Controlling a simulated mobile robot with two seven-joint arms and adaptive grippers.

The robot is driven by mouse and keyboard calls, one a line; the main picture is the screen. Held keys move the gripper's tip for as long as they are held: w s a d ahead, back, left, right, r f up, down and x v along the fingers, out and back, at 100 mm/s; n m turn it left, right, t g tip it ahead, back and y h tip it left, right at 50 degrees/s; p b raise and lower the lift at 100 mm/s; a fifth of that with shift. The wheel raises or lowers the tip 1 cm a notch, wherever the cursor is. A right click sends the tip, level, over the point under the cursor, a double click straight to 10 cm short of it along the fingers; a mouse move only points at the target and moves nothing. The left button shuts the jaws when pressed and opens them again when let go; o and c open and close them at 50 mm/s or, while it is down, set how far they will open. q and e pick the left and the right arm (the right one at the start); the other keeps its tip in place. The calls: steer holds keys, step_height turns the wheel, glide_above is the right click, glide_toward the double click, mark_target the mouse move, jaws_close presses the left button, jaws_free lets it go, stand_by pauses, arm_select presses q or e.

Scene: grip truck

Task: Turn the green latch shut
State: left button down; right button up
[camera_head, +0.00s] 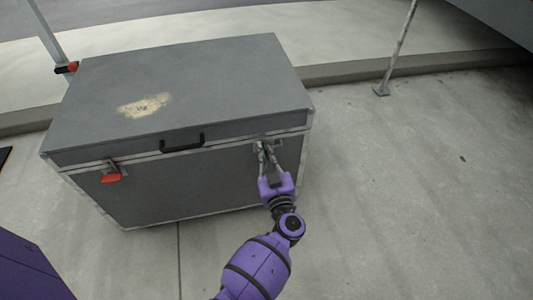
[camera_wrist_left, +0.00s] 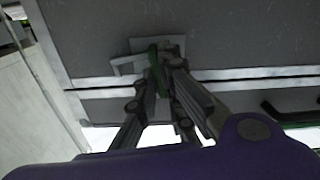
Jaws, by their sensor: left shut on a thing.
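A grey case (camera_head: 125,200) with a closed lid stands on the concrete. The green latch (camera_wrist_left: 153,60) is on its front, near the right end of the lid seam, and is mostly hidden by my fingers in the head view. My left gripper (camera_head: 266,158) is at this latch, and its fingers are shut on it. In the wrist view the green part stands edge-on between the left fingertips (camera_wrist_left: 161,72), beside a metal latch plate. How far it is turned is hard to tell. My right gripper is not in view.
A red latch (camera_head: 111,178) is on the front left of the case, and a black handle (camera_head: 183,143) is in the middle. A metal post (camera_head: 398,48) stands behind right, and another post (camera_head: 46,32) behind left. The concrete at right is clear.

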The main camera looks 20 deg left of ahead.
arm_select(q)
steer(key=n, duration=0.3)
steer(key=shift+s, duration=0.1)
steer(key=n, duration=0.5)
steer(key=shift+a+f, duration=0.1)
steer(key=shift+f, duration=0.1)
steer(key=shift+s+a+f+n+b, duration=0.1)
steer(key=shift+n+b, duration=0.3)
steer(key=shift+n, duration=1.65)
steer(key=shift+f+n+b, duration=0.1)
steer(key=shift+n+b, duration=0.3)
steer(key=shift+n, duration=1.65)
steer(key=c, duration=1.9)
jaws_free()
steer(key=shift+o, duration=0.2)
steer(key=shift+r, duration=0.1)
